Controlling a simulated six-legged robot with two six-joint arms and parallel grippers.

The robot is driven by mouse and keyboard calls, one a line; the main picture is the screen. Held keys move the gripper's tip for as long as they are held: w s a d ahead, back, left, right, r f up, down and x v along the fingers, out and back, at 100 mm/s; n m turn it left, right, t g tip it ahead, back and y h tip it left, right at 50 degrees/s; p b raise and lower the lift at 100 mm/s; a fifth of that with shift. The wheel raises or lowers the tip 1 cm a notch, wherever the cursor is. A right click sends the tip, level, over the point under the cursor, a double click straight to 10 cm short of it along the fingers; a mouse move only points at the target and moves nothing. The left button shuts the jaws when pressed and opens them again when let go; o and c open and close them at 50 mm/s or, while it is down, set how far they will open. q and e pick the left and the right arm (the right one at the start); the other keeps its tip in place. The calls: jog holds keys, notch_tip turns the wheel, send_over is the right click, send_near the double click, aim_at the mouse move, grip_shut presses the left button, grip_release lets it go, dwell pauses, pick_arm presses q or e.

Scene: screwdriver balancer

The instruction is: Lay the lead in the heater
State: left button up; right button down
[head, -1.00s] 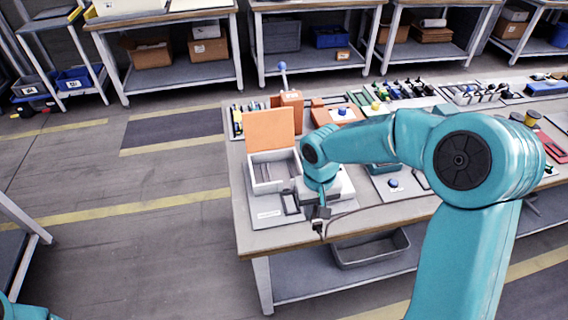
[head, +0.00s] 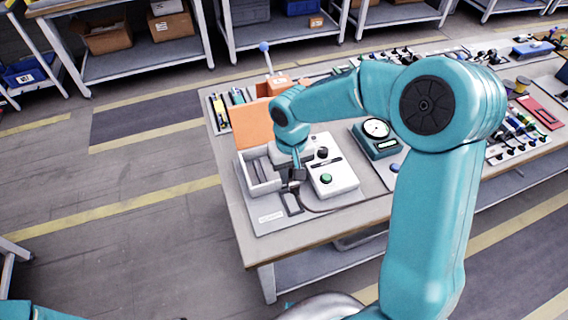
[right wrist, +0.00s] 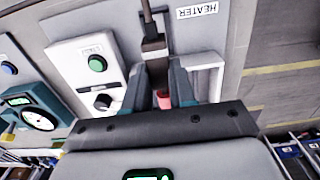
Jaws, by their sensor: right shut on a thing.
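The heater is an open pale box (head: 262,184) with its orange lid (head: 253,126) raised, at the near left of the table. In the right wrist view its white wall (right wrist: 214,72) is beside my fingers, near the HEATER label. My right gripper (head: 298,172) points down at the box's right side, between it and the white control box. In the right wrist view the right gripper (right wrist: 162,88) is shut on the lead (right wrist: 153,42), a dark end piece with a cable. A reddish bit shows between the fingers. Whether the lead touches the heater is hidden. My left gripper is out of view.
A white control box (head: 333,180) with a green button stands close on the right of the gripper. A teal dial gauge (head: 376,137) is farther right. A dark rectangular frame (head: 291,203) lies in front of the heater. Other parts fill the table's back.

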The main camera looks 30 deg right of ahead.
jog(key=shift+d, duration=0.1)
jog(key=shift+s, duration=0.15)
jog(key=shift+f+b, duration=0.3)
jog(key=shift+b, duration=0.05)
notch_tip(320, 180, down, 6)
jog(key=b, duration=0.5)
jog(key=shift+f, duration=0.25)
jog(key=shift+f+b, duration=0.25)
jog(key=shift+b, duration=0.05)
jog(key=shift+r, duration=0.1)
jog(key=shift+s, duration=0.1)
